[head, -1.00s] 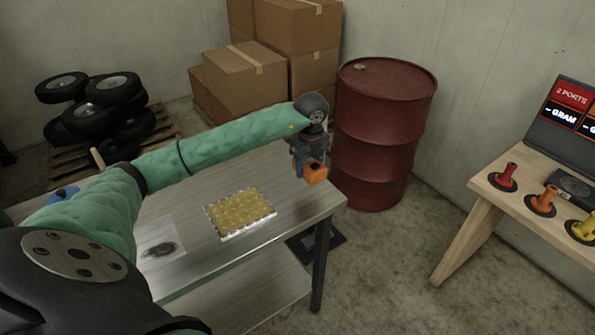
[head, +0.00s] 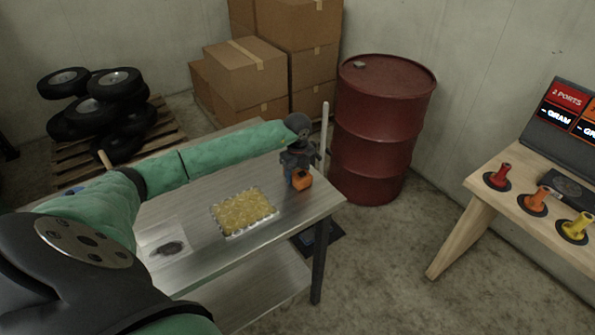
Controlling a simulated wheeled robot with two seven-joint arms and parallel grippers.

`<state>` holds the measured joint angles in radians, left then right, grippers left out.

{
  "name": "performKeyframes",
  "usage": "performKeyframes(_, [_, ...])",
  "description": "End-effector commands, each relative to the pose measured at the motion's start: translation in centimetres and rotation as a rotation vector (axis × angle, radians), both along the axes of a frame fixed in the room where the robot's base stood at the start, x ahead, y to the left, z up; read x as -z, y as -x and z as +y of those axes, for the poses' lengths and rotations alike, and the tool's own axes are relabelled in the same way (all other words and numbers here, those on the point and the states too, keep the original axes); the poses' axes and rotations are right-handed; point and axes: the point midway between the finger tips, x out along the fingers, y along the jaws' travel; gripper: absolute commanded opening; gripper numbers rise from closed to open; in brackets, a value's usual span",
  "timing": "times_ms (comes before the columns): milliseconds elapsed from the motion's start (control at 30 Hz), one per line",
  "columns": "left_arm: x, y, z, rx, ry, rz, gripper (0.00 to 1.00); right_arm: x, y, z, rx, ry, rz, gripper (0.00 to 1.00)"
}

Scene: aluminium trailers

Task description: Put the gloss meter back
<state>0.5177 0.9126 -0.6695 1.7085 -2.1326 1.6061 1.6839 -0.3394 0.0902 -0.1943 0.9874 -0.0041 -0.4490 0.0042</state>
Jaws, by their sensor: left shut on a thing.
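The gloss meter appears to be the small orange block (head: 301,182) at the right end of the grey worktable (head: 200,208). My left gripper (head: 298,171) is above it, jaws pointing down and shut on it. The gripper hides its upper part. Whether its underside touches the tabletop or hangs just above it, I cannot tell. My right gripper is not in view.
A tray of yellow pieces (head: 243,212) and a white sheet with a dark oval (head: 165,245) lie on the worktable. A pale upright rod (head: 325,130) stands close behind the gripper. A red drum (head: 383,130) stands beyond. A wooden bench (head: 500,208) holds colored plugs (head: 535,200).

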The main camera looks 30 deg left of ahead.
Motion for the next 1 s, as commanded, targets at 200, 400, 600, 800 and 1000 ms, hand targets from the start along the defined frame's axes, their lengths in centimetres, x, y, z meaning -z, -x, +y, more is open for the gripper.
performKeyframes(200, [0.32,-0.02,-0.02,0.000,0.000,-0.001,0.21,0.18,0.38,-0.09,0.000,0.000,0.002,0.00])
performKeyframes(400, [0.44,-0.01,-0.03,0.000,0.000,-0.001,0.21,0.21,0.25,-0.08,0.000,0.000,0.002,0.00])
performKeyframes(600, [0.54,0.00,-0.03,0.000,0.000,0.000,0.70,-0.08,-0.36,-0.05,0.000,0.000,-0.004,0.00])
performKeyframes(800, [0.54,0.01,-0.03,0.000,0.000,0.000,0.76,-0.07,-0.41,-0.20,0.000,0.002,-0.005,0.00])
performKeyframes(1000, [0.27,0.00,-0.03,0.000,0.000,0.000,0.76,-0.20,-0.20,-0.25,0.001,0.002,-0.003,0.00])
